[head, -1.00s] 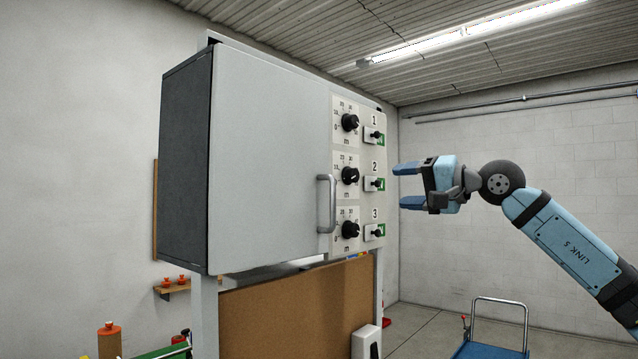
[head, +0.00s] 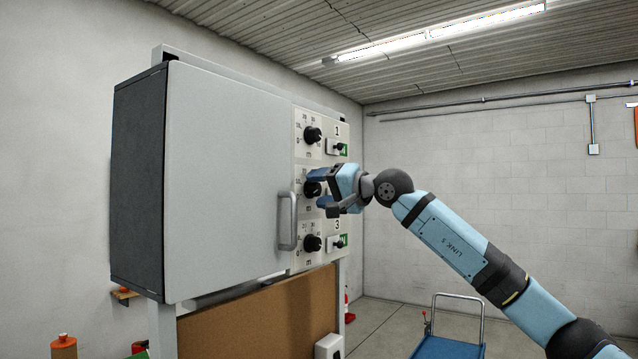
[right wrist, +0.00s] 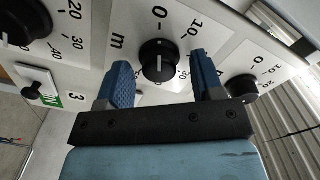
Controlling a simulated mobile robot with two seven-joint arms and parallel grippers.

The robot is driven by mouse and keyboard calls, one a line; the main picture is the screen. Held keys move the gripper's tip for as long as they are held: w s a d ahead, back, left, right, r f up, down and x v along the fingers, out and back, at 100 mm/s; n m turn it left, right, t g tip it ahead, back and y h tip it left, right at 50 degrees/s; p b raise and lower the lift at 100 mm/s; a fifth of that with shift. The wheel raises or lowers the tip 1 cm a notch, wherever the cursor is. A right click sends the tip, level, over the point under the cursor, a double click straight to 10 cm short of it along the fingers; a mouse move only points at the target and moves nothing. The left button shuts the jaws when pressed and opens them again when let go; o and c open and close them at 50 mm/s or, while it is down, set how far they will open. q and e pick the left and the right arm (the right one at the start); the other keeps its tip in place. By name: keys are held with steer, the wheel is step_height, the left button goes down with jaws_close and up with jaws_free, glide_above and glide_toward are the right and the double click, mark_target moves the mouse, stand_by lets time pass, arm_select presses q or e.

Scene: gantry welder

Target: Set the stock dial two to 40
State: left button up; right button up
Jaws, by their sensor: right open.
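Stock dial two is a round black knob (head: 311,189) with a white scale plate, in the middle row of the cabinet's control strip. In the right wrist view, the dial two knob (right wrist: 158,62) shows between my right fingers, with a white pointer line that looks lined up with the 0 mark. My right gripper (head: 318,187) is open in front of dial two, its two blue fingers (right wrist: 161,66) on either side of the knob. I cannot tell whether they touch it. The gripper partly hides dial two and its switch in the head view. My left gripper is not in view.
Dial one (head: 313,135) is above and dial three (head: 313,243) below, each beside a small switch. The grey cabinet door (head: 225,180) has a bar handle (head: 287,221) just left of the dials. A blue trolley (head: 447,347) stands on the floor at right.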

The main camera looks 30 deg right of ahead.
steer(key=shift+w+a, duration=0.1)
steer(key=shift+w, duration=0.2)
steer(key=c, duration=0.9)
